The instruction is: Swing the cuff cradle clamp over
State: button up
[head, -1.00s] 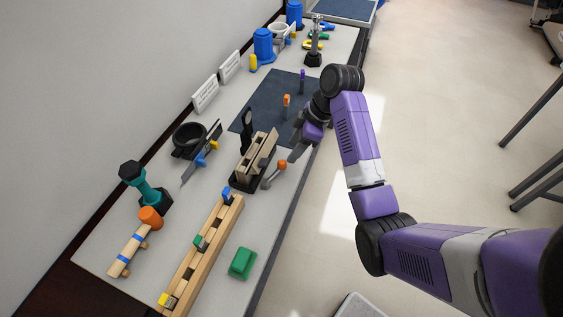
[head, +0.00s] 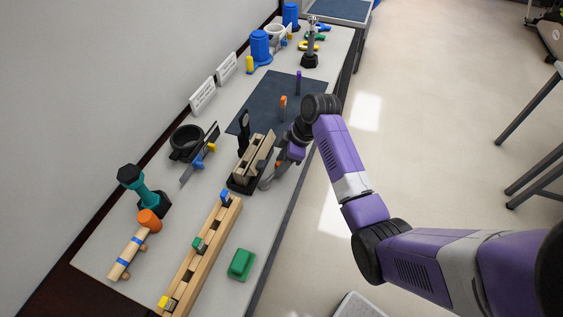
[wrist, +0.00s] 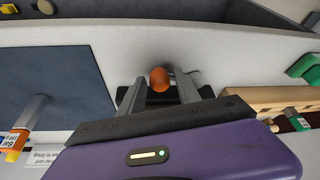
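The cuff cradle (head: 250,158) is a pair of wooden blocks on a black base, in mid-table in the head view. A dark upright clamp piece (head: 243,125) stands at its far left side. An orange ball knob (wrist: 160,79) belongs to a lever at the cradle's right side; in the head view my gripper mostly covers it. My gripper (head: 272,174) is at the cradle's right side. In the wrist view my gripper (wrist: 162,89) is open, its fingers on either side of the knob with small gaps showing. Most of the cradle is hidden there.
A long wooden rail (head: 205,250) with coloured clips lies close in front of the cradle, with a green block (head: 241,264) beside it. A dark mat (head: 262,103) with upright pegs lies beyond. A black ring holder (head: 187,142) stands to the left. The right table edge is near.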

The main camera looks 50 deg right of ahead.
grip_shut()
dwell(1.2)
